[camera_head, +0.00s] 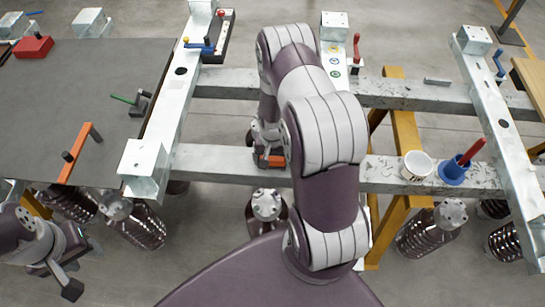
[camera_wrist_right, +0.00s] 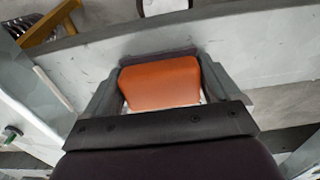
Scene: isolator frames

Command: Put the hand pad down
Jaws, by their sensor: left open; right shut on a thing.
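The orange hand pad (camera_wrist_right: 160,84) fills the space between the two fingers of my right gripper (camera_wrist_right: 158,92) in the right wrist view. My right gripper is shut on it. In the head view the hand pad (camera_head: 274,161) shows as a small orange patch at the near steel beam (camera_head: 215,158), partly hidden by my right arm. I cannot tell whether it touches the beam. My left gripper (camera_head: 58,279) is open and empty at the lower left, below the dark table (camera_head: 80,85).
A white cup (camera_head: 416,165) and a blue holder (camera_head: 454,172) with a red handle stand on the near beam to the right. An orange bracket (camera_head: 80,150) and a red box (camera_head: 33,46) lie on the dark table. Dark ribbed cylinders (camera_head: 430,235) stand below the frame.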

